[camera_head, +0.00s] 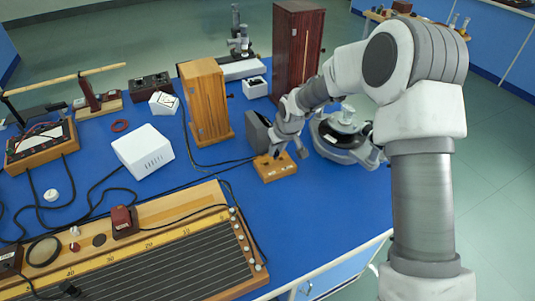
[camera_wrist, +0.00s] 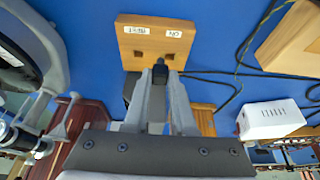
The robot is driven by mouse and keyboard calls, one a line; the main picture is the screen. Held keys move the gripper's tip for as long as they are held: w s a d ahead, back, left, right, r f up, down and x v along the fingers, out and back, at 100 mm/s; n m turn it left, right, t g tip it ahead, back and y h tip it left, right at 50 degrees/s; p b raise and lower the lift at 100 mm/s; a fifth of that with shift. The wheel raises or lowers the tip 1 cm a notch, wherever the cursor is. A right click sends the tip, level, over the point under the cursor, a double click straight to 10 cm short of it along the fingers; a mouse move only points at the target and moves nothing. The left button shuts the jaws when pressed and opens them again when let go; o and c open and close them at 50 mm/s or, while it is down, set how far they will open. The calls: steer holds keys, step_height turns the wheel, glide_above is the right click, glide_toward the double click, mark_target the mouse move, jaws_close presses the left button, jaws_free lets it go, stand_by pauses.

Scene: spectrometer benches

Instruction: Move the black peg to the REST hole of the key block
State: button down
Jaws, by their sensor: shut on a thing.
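The key block is a small wooden block (camera_head: 275,172) on the blue bench, right of centre in the head view. In the wrist view the block (camera_wrist: 152,32) appears upside down, with a REST label (camera_wrist: 136,30) at left and an ON label (camera_wrist: 173,34) at right. A dark hole mark shows by each label. My gripper (camera_wrist: 161,78) is shut on the black peg (camera_wrist: 160,72), whose end overlaps the block's near edge in that view. I cannot tell whether it touches the block. In the head view my gripper (camera_head: 290,150) is just above the block.
A grey box (camera_head: 257,132) stands directly behind the block. A tall wooden box (camera_head: 206,100) is to the left and a round grey instrument (camera_head: 345,135) to the right. A white box (camera_head: 143,151) and black cables lie left. Blue bench in front of the block is clear.

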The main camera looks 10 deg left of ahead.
steer(key=s+d+r+p, duration=0.2)
steer(key=s+d+r, duration=0.1)
steer(key=d+r, duration=0.4)
steer(key=shift+s+d+r, duration=0.15)
steer(key=shift+d+r, duration=0.05)
steer(key=shift+r, duration=0.3)
